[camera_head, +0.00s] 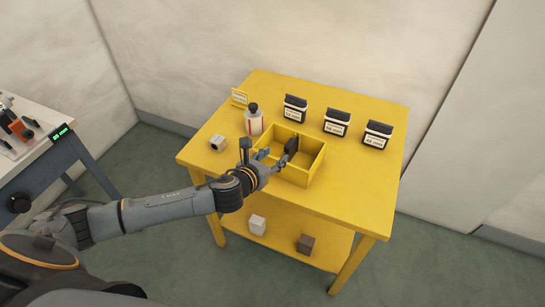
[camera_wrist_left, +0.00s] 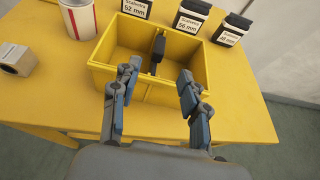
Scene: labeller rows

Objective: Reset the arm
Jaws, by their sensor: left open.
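My left gripper (camera_head: 273,158) is open, with its fingers over the near side of a yellow divided bin (camera_head: 316,168) on the yellow table. In the left wrist view the two fingers of the gripper (camera_wrist_left: 158,76) stand apart with nothing held between them. A dark, flat thing (camera_wrist_left: 158,48) stands in the bin (camera_wrist_left: 190,70) beyond the fingers, by the divider; it also shows in the head view (camera_head: 292,144). From these views I cannot tell whether the fingers touch the bin. My right gripper is out of view.
Three black-and-white labelled boxes (camera_head: 337,122) stand along the back of the yellow table (camera_head: 365,190). A white block (camera_head: 257,225) and a brown block (camera_head: 305,244) sit on the lower shelf.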

